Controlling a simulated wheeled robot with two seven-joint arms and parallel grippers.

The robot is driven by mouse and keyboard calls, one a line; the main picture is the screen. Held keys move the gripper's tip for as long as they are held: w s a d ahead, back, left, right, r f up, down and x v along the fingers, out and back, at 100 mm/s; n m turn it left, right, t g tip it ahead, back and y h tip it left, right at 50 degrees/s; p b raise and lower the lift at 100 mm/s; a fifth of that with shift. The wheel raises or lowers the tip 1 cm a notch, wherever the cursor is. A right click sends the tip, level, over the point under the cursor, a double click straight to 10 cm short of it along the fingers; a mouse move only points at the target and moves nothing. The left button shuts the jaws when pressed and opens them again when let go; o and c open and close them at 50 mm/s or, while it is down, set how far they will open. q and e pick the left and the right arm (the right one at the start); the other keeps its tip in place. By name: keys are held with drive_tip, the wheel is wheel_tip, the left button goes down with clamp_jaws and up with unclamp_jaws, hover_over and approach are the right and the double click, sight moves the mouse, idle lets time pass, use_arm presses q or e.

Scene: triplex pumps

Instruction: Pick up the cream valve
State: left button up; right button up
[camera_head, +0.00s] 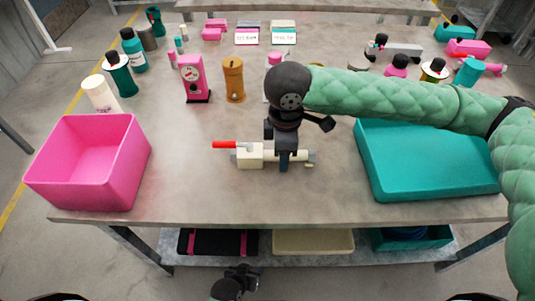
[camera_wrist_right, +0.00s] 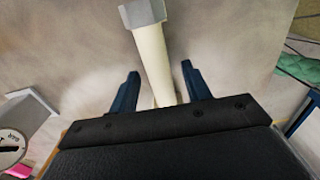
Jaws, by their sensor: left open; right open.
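The cream valve (camera_head: 248,156) lies on its side near the middle front of the table, its red handle (camera_head: 225,145) pointing left. My right gripper (camera_head: 286,160) comes down over its right part and hides some of it. In the right wrist view the right gripper (camera_wrist_right: 160,88) is open, with one blue finger on each side of the valve's cream pipe (camera_wrist_right: 152,58). A grey hexagonal end (camera_wrist_right: 143,12) shows beyond the fingers. Whether the fingers touch the pipe is unclear. My left gripper (camera_head: 241,277) is low in front of the table, open, away from the valve.
A pink bin (camera_head: 97,172) stands left and a teal tray (camera_head: 425,160) right. Behind are a pink box-shaped item (camera_head: 194,78), an ochre cylinder (camera_head: 233,80) and several bottles and parts. A lower shelf under the table holds containers. Bare tabletop lies around the valve.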

clamp_jaws()
drive_tip(key=shift+r, duration=0.1)
wheel_tip(320, 180, up, 10)
idle(0.6)
drive_tip(key=shift+f+b, duration=1.2)
drive_tip(key=shift+f, duration=3.85)
idle(0.8)
